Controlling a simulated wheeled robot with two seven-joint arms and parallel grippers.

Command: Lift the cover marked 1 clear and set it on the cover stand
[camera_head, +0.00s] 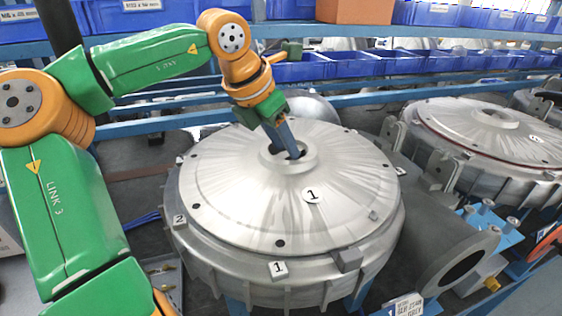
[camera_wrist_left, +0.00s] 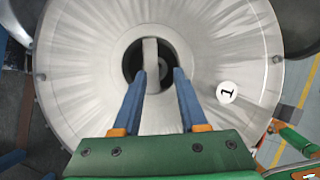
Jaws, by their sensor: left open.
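The cover marked 1 (camera_head: 250,190) is a broad silvery dome seated on a round ribbed housing (camera_head: 240,285). A white disc with a 1 (camera_head: 313,196) is on its face. In the left wrist view the cover (camera_wrist_left: 90,70) has a central opening crossed by a grey bar (camera_wrist_left: 151,58). My left gripper (camera_head: 296,155) reaches down to this hub. Its open blue fingers (camera_wrist_left: 159,74) lie on either side of the bar, apparently apart from it. The exact fingertip depth is hidden. I cannot identify the cover stand. My right gripper is out of view.
A second round casing (camera_head: 490,125) stands at the right, with a grey flanged pipe (camera_head: 445,250) in front of it. Blue bins (camera_head: 370,65) line the shelves behind. Small tags marked 2 (camera_head: 179,219) and 1 (camera_head: 278,268) sit around the housing rim.

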